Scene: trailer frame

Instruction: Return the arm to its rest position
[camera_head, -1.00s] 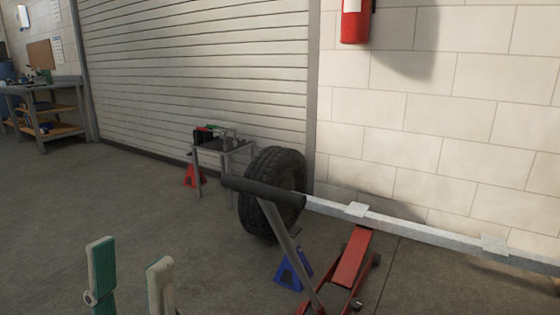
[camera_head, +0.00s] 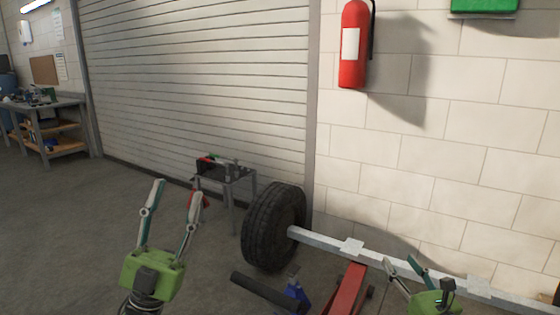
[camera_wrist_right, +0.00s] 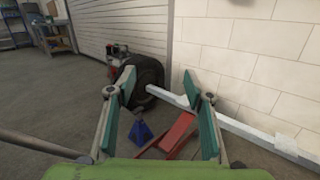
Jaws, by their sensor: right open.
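My left gripper (camera_head: 174,190), green with two grey-and-teal fingers, points upward in the left foreground of the head view. Its fingers are apart with nothing between them. My right gripper (camera_head: 401,259) shows at the lower right in front of the axle beam (camera_head: 325,241). In the right wrist view its fingers (camera_wrist_right: 157,82) are wide apart and empty. The beam carries a black tyre (camera_head: 270,225) at its left end. A red floor jack (camera_head: 347,289) stands under the beam, partly cut off by the lower edge, with its dark handle grip (camera_head: 265,292) to the left.
A blue jack stand (camera_wrist_right: 141,133) stands by the tyre. A small metal table (camera_head: 232,176) with tools stands behind it. A fire extinguisher (camera_head: 354,45) hangs on the block wall. A workbench (camera_head: 50,120) is far left.

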